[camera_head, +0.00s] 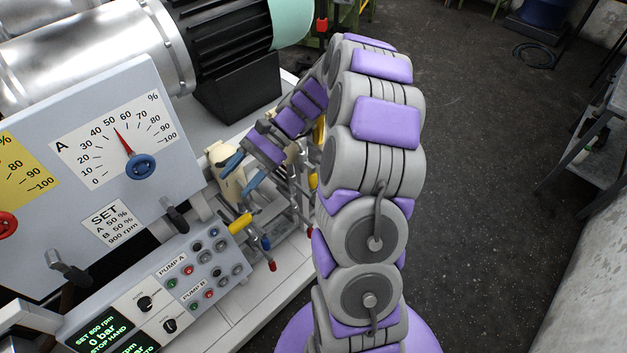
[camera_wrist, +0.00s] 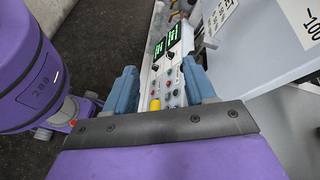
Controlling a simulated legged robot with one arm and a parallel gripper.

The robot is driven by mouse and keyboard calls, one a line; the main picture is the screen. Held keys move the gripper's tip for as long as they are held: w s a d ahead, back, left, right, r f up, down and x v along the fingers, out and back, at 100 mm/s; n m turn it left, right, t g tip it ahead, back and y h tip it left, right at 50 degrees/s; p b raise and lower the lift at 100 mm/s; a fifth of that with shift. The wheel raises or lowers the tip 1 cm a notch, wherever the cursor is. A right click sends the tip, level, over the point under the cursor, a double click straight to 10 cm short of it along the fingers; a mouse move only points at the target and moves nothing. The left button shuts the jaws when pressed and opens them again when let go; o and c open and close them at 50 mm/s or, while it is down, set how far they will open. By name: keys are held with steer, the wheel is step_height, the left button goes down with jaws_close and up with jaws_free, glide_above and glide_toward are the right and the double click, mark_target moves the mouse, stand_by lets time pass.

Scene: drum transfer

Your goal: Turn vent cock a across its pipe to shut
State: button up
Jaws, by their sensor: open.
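My gripper (camera_head: 241,172) is open, its two blue fingers beside the pipework at the plinth's edge. In the wrist view my gripper (camera_wrist: 160,88) shows a finger on each side, with nothing held between them. Several small levers stick out of the pipework: a yellow-ended one (camera_head: 240,223), a blue-tipped one (camera_head: 266,243) and a red-tipped one (camera_head: 272,266). A yellow end (camera_wrist: 154,104) shows beyond the fingers in the wrist view. No label marks vent cock a, and I cannot tell which lever it is. My arm hides part of the pipework.
A control box with PUMP A and PUMP B buttons (camera_head: 200,268) stands left of the levers. Behind it is a gauge panel (camera_head: 185,160) with a blue knob (camera_head: 141,168). A motor (camera_head: 225,50) is at the back. Dark floor (camera_head: 480,200) is free at right.

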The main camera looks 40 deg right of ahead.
steer(key=w+d+f+m+t+y, duration=0.15)
steer(key=d+f+m+t, duration=0.35)
steer(key=d, duration=0.6)
steer(key=w+d+f+m+t+y, duration=0.1)
steer(key=w+d+f+m+t, duration=0.15)
steer(key=d+f, duration=0.6)
steer(key=s+d+f+m+t+h, duration=0.2)
steer(key=s+d+f+m+t, duration=0.2)
steer(key=s+d+f, duration=0.4)
steer(key=s+d+f+m+t+h, duration=0.3)
steer(key=s+d+f+m+t, duration=0.15)
steer(key=d+f, duration=0.35)
steer(key=b, duration=0.1)
glide_toward(313, 180)
steer(key=shift+g+y, duration=0.25)
steer(key=shift+g, duration=0.15)
steer(key=x, duration=0.3)
steer(key=d+f+b+x, duration=0.1)
steer(key=x, duration=0.3)
steer(key=w+f+x, duration=0.1)
steer(key=x, duration=0.2)
steer(key=shift+w, duration=0.3)
steer(key=shift+d, duration=0.15)
